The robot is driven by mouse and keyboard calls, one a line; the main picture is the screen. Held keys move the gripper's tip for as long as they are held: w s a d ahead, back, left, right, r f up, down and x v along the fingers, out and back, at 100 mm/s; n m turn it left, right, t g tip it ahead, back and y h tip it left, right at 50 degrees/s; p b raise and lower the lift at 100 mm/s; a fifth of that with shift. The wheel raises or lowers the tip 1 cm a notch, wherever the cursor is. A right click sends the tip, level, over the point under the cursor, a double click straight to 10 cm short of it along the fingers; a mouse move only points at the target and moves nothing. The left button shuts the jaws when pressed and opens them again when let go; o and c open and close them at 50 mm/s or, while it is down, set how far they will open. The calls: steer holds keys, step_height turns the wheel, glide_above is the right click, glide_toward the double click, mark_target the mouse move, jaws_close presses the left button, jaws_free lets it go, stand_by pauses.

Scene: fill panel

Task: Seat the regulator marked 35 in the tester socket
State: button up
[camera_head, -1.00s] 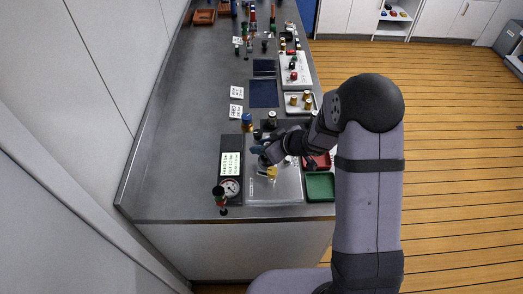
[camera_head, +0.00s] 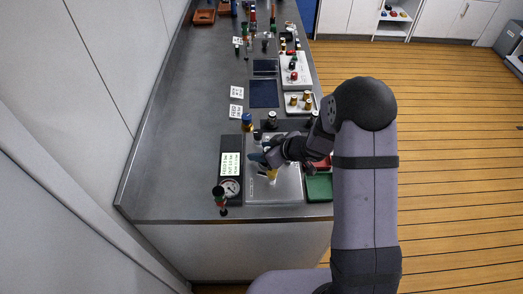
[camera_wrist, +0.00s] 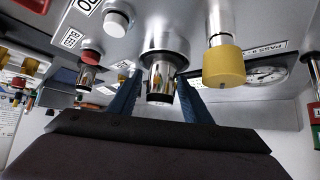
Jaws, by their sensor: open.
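My gripper (camera_head: 262,161) is over the tester panel (camera_head: 275,196). In the wrist view, its blue fingers (camera_wrist: 159,92) are open on either side of a chrome cylinder (camera_wrist: 161,72) with a dark end. The cylinder stands in a round metal collar (camera_wrist: 164,46) on the panel. I see no clear grip on it, and no number 35 is readable there. A yellow knob (camera_wrist: 223,66) on a metal stem is beside it; it also shows in the head view (camera_head: 271,176). The gripper and forearm hide part of the panel in the head view.
A display and gauge unit (camera_head: 231,166) is left of the panel. A green tray (camera_head: 319,187) and a red tray (camera_head: 322,163) lie to the right. A white tray (camera_head: 291,109) holds gold-topped parts.

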steer(key=shift+d+r, duration=0.1)
steer(key=shift+r, duration=0.2)
steer(key=v, duration=1.1)
steer(key=shift+s+d+r+p, duration=0.2)
steer(key=shift+s+p, duration=0.1)
steer(key=shift+p, duration=0.1)
steer(key=s+d+r+m+h, duration=0.1)
steer(key=s+d+m+h, duration=0.2)
steer(key=d+m+h, duration=0.55)
steer(key=s+a+g+y, duration=0.1)
steer(key=s+g, duration=0.5)
steer(key=s, duration=1.2)
steer(key=shift+s+a+f+g+y, duration=0.3)
steer(key=shift+s+a+f+y, duration=0.1)
steer(key=shift+y, duration=0.05)
steer(key=shift+m, duration=0.25)
steer(key=shift+c, duration=0.3)
